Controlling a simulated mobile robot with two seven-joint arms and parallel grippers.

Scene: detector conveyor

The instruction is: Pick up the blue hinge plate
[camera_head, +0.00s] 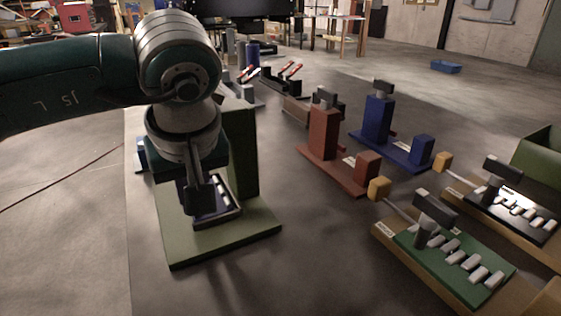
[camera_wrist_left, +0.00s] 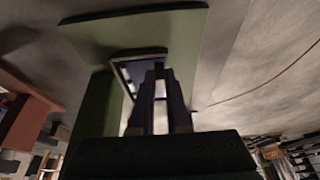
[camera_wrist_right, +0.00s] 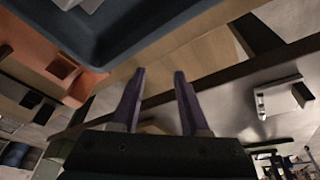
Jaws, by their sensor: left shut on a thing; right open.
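The blue hinge plate (camera_head: 212,207) lies in a dark-rimmed tray on a green stand, with a row of white knuckles along its right side. My left gripper (camera_head: 198,205) points down over it and hides much of it. In the left wrist view the fingers (camera_wrist_left: 160,72) are closed together inside the tray frame, shut on the plate, of which a blue part (camera_wrist_left: 132,72) shows beside them. The plate still sits within the tray rim. My right gripper (camera_wrist_right: 157,78) is outside the head view; in its wrist view its purple fingers are apart and empty.
The green stand (camera_head: 245,232) has a tall upright block behind the tray. To the right stand a red fixture (camera_head: 323,135), a blue fixture (camera_head: 377,120) and two boards, one green (camera_head: 430,252) and one dark (camera_head: 540,228), with white knuckles. Grey surface lies clear between.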

